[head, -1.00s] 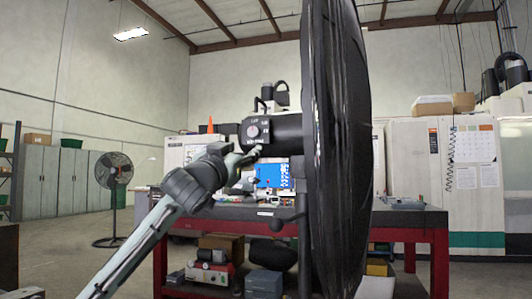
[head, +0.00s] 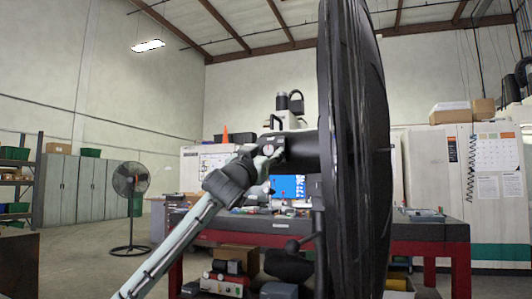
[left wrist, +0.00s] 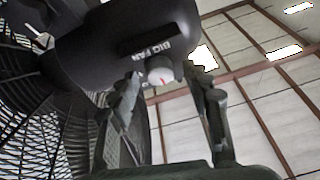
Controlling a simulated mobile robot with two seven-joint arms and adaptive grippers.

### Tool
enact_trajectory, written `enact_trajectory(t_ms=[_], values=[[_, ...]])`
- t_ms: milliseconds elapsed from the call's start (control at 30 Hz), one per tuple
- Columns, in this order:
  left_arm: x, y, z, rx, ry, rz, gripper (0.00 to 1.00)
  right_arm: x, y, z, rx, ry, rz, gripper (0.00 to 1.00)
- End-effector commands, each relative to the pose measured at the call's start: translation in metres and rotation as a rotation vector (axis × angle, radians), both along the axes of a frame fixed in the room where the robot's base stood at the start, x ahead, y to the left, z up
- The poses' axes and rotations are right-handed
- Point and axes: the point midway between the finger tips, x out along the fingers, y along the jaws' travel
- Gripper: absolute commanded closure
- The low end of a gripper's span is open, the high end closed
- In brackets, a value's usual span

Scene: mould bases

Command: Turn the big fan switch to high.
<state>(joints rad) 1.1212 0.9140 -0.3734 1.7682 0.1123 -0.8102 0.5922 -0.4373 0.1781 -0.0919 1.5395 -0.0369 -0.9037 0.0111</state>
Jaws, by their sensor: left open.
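The big black fan (head: 357,150) stands edge-on in the head view, with its motor housing (head: 305,150) on the left side. The round, pale switch knob (head: 268,149) is on the housing's left end, partly covered by my gripper. My left gripper (head: 264,154) is open, with a finger on each side of the knob in the left wrist view (left wrist: 165,78). I cannot tell whether either finger touches it. My right gripper is not in view.
A red-framed workbench (head: 430,232) with a blue screen (head: 288,187) stands behind the fan. A smaller fan (head: 130,185) stands on the floor at left, near grey cabinets (head: 85,190). Open floor lies between the small fan and the bench.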

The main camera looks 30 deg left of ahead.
Motion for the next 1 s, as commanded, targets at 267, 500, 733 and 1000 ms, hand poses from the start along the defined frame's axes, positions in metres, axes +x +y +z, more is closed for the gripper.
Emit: enact_trajectory(t_ms=[267,500,733,1000], values=[[-0.0002,-0.0003,-0.0001,0.0,0.0,0.0,0.74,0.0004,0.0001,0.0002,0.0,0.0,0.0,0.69],[-0.0002,-0.0003,-0.0001,0.0,0.0,0.0,1.0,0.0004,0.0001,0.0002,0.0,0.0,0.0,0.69],[-0.0004,0.0002,-0.0001,0.021,0.005,0.0,1.0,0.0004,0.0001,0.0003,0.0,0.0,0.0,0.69],[-0.001,0.0022,0.0001,0.15,0.036,0.002,1.0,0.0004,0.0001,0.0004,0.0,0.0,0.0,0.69]])
